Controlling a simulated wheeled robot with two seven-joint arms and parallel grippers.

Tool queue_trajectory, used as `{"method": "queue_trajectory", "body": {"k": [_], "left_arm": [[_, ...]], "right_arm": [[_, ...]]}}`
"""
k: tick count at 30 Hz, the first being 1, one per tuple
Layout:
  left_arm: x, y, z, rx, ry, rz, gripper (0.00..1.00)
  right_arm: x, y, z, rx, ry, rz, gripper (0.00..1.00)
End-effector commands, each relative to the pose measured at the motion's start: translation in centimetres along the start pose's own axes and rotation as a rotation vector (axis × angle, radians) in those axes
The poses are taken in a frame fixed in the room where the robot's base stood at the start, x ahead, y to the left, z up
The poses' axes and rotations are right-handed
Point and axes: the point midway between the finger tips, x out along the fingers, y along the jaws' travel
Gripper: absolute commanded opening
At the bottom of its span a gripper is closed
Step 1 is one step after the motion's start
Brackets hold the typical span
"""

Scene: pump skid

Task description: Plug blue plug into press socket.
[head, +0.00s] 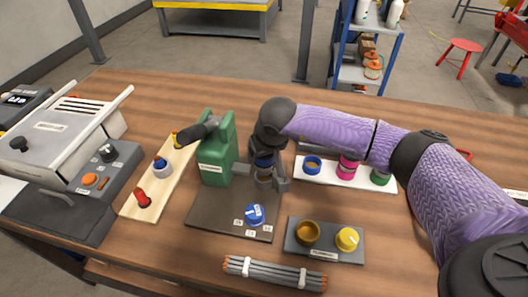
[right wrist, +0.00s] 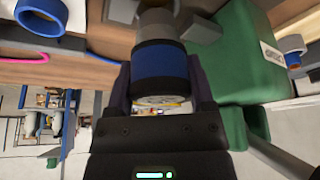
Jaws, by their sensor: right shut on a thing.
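My right gripper (head: 264,166) is shut on the blue plug (right wrist: 160,72), a dark cylinder with a wide blue band. In the head view the plug (head: 263,160) is mostly hidden by the gripper. It stands about upright in front of the green press (head: 216,150), over the press base (head: 205,208). A grey cylindrical part (right wrist: 157,22), seemingly the press socket, lies in line with the plug's far end. I cannot tell whether the plug has entered it. In the right wrist view the gripper (right wrist: 160,95) has a finger on each side of the plug. My left gripper is not in view.
A wooden board (head: 175,170) with coloured pieces lies left of the press. A white strip (head: 328,178) with blue, magenta and green pieces lies right. A blue knob (head: 255,213), a grey tray (head: 325,253) and bundled rods (head: 273,273) are in front.

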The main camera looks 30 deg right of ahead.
Motion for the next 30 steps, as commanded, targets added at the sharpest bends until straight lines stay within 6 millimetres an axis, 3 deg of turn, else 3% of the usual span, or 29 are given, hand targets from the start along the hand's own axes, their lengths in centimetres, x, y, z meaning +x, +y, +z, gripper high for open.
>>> {"method": "queue_trajectory", "body": {"k": [30], "left_arm": [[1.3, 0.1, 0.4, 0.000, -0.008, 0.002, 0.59]], "right_arm": [[1.5, 0.0, 0.6, 0.000, 0.001, 0.000, 0.00]]}}
